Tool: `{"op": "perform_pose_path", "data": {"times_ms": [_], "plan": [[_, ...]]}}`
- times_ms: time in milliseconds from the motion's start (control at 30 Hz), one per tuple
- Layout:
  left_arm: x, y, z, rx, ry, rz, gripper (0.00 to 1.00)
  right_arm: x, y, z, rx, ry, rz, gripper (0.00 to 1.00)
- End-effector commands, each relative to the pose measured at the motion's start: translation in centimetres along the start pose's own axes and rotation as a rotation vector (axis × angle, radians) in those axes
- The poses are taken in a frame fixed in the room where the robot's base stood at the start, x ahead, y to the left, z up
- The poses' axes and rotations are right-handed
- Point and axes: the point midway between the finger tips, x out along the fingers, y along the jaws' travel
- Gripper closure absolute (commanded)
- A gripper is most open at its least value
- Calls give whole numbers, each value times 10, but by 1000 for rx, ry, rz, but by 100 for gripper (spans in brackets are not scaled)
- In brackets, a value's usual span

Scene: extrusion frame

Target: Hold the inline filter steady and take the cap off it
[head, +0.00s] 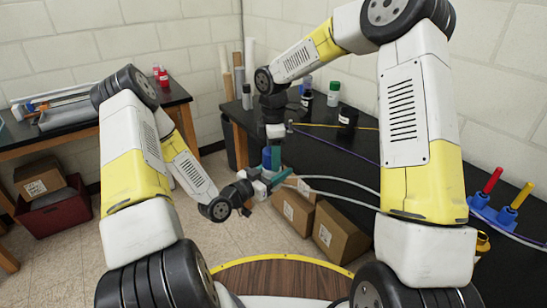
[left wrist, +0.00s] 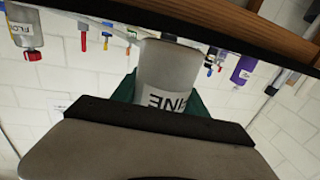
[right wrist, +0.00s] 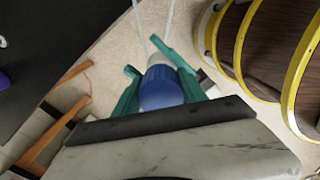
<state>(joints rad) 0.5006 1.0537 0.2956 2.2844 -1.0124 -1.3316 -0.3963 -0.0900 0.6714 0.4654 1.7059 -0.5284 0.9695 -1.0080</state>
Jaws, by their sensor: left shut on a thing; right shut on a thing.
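The inline filter is a pale grey-white cylinder with dark lettering, seen in the left wrist view (left wrist: 168,68). My left gripper (head: 274,180) is shut on its body, with green fingers on either side. The blue cap (right wrist: 161,88) sits between the teal fingers of my right gripper (right wrist: 158,88), which is shut on it. In the head view the blue cap (head: 267,158) is directly above my left gripper, and the right gripper (head: 271,157) comes down on it from above. The filter body is mostly hidden there. I cannot tell whether the cap still touches the filter.
Pale hoses (head: 345,183) run right from near the grippers to the black bench (head: 325,150). Bottles (head: 333,94) and a dark jar (head: 347,118) stand on the bench. Blue holders with red and yellow parts (head: 507,213) are at right. Cardboard boxes (head: 338,237) stand on the floor below.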

Motion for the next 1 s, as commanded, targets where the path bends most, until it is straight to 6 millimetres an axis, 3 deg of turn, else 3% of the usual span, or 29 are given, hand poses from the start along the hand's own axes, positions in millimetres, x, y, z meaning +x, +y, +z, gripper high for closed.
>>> {"op": "perform_pose_path", "data": {"times_ms": [600,1000], "plan": [[0,0,0,0,-2,0,100,-21,1,0,0,0,3,99],[0,-1,0,0,-1,-1,100,-24,0,0,1,0,1,99]]}}
